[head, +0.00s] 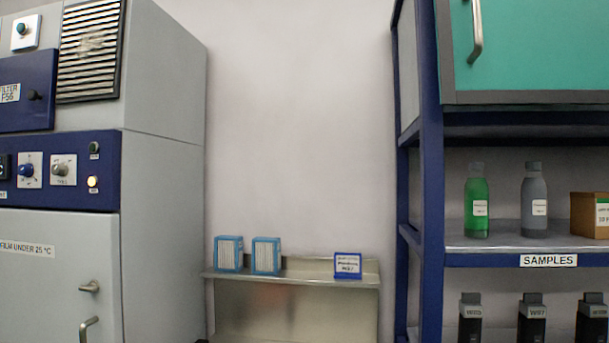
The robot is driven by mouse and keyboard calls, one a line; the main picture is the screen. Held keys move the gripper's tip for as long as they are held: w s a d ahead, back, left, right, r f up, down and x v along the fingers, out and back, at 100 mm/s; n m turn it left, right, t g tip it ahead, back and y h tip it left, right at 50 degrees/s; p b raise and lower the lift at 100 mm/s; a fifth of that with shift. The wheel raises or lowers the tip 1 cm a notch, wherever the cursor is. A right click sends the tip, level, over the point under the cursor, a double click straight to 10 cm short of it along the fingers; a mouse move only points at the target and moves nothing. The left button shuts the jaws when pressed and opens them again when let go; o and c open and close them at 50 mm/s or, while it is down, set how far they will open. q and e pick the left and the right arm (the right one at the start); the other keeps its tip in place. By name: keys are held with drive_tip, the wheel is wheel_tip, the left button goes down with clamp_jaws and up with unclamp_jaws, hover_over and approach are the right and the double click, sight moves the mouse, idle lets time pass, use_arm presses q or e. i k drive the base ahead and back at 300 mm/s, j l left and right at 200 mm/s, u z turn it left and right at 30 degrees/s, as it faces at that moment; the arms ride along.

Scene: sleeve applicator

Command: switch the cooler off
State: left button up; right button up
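A tall grey machine with a blue control panel (108,160) stands at the left; it appears to be the cooler. The panel carries a blue knob (26,170), a grey knob (62,170), a dark round indicator or button (94,150) and a lit yellowish lamp (92,183). A black control (4,167) is cut off by the left picture edge. Below is a closed grey door (50,290) with handles and a label reading "FILM UNDER 25 °C". Neither of my grippers is in view.
Above the panel are a blue filter cover (25,110), a vent grille (90,50) and a button plate (26,33). A metal shelf (310,278) holds two blue-edged filters and a blue sign. A blue rack (430,180) with bottles stands at the right.

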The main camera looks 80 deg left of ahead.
sight(61, 169)
drive_tip(key=u, duration=4.15)
